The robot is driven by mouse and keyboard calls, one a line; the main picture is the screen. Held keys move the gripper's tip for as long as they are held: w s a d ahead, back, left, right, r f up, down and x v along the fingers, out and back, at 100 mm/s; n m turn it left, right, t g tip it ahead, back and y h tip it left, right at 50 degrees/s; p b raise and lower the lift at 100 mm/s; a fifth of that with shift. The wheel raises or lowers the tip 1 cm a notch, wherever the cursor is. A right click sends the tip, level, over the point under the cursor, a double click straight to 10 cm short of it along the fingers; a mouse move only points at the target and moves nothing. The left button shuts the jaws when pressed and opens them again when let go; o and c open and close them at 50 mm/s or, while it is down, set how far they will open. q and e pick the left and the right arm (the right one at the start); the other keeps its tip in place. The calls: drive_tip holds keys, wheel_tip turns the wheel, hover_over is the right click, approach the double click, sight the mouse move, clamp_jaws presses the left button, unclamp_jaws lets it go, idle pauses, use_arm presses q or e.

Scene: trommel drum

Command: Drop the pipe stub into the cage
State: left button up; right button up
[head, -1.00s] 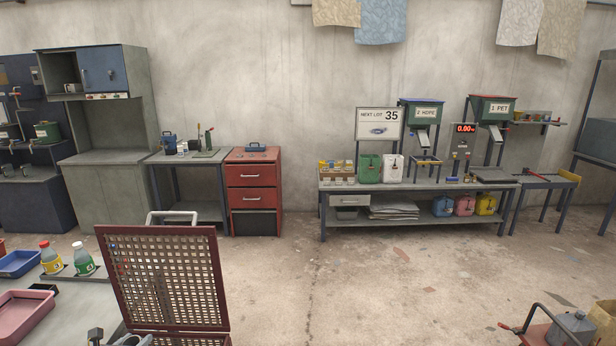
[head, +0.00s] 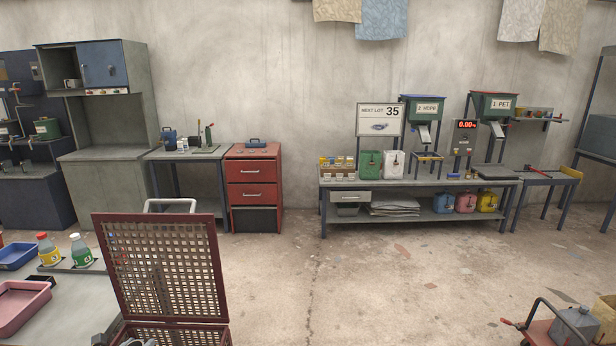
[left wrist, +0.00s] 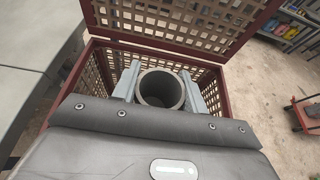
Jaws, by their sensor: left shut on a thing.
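The pipe stub (left wrist: 160,90) is a short grey open-ended tube, held between the two grey fingers of my left gripper (left wrist: 160,82) in the left wrist view. My left gripper is shut on it. The cage (head: 165,270) is dark red with perforated walls, its hinged lid raised upright. It also shows in the left wrist view (left wrist: 200,20), around the fingers and stub. The stub is at the cage's open top; how deep it sits is unclear. In the head view only a little grey of my left gripper (head: 138,342) shows at the bottom edge. My right gripper is out of view.
A table at left holds a pink tray (head: 20,306), a blue tray (head: 18,255) and two bottles (head: 80,251). A red cart (head: 545,332) with a grey can stands at the lower right. The floor between is clear.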

use_arm(q)
drive_tip(key=o, duration=1.1)
drive_tip(key=shift+c, duration=0.2)
drive_tip(key=b+v, duration=0.2)
drive_tip(key=v, duration=0.8)
drive_tip(key=shift+s+r+b, duration=0.25)
drive_tip(key=shift+s+b, duration=0.05)
drive_tip(key=shift+s, duration=0.05)
